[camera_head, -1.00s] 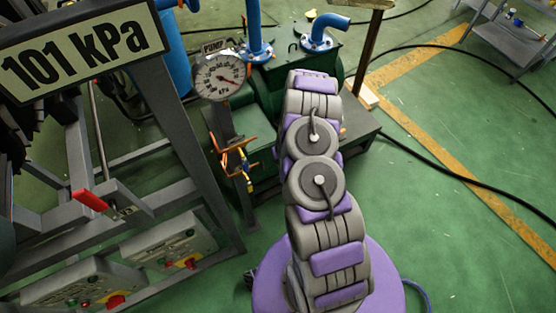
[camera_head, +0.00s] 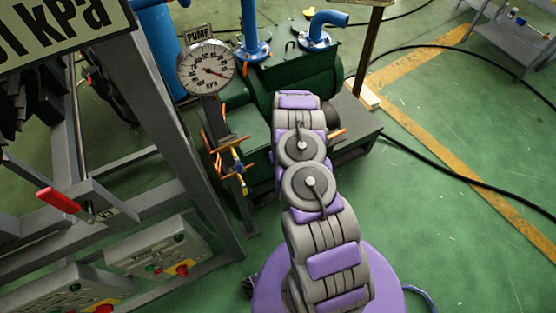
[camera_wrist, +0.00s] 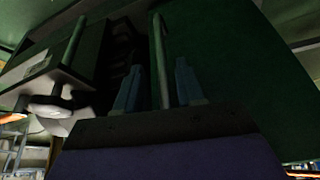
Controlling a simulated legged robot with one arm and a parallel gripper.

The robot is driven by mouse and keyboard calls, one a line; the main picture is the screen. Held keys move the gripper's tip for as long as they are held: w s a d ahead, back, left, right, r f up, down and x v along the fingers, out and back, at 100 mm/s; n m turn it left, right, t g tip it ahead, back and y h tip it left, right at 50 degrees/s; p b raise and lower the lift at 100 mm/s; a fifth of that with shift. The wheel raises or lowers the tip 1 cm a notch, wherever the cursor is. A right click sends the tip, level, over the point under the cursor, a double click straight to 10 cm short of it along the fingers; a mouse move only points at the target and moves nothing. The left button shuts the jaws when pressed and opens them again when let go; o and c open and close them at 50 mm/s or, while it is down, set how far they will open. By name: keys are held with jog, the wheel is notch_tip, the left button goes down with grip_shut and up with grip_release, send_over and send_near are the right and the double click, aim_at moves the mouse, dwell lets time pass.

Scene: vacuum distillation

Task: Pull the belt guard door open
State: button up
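In the wrist view, a dark green panel (camera_wrist: 235,65) fills the upper right, probably the belt guard door. A pale upright bar (camera_wrist: 160,55), like a handle, stands between the two bluish fingers of my gripper (camera_wrist: 158,85). The fingers are apart, with dark gaps on both sides of the bar; contact is not visible. In the head view, my arm reaches to the green pump machine (camera_head: 300,75), and my gripper is hidden behind the arm. An orange rod (camera_head: 338,133) shows just right of the arm; what it belongs to is unclear.
A pump gauge (camera_head: 206,67) and an orange-handled valve (camera_head: 232,155) stand left of my arm. A grey frame (camera_head: 185,150) with a red lever (camera_head: 58,200) and control boxes (camera_head: 160,248) fills the left. Black cables cross the green floor at right, which is otherwise mostly open.

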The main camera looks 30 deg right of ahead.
jog(key=shift+c, duration=0.7)
jog(key=shift+a, duration=0.3)
grip_shut()
jog(key=shift+d, duration=0.15)
jog(key=shift+s+r+p, duration=0.1)
jog(key=shift+p, duration=0.2)
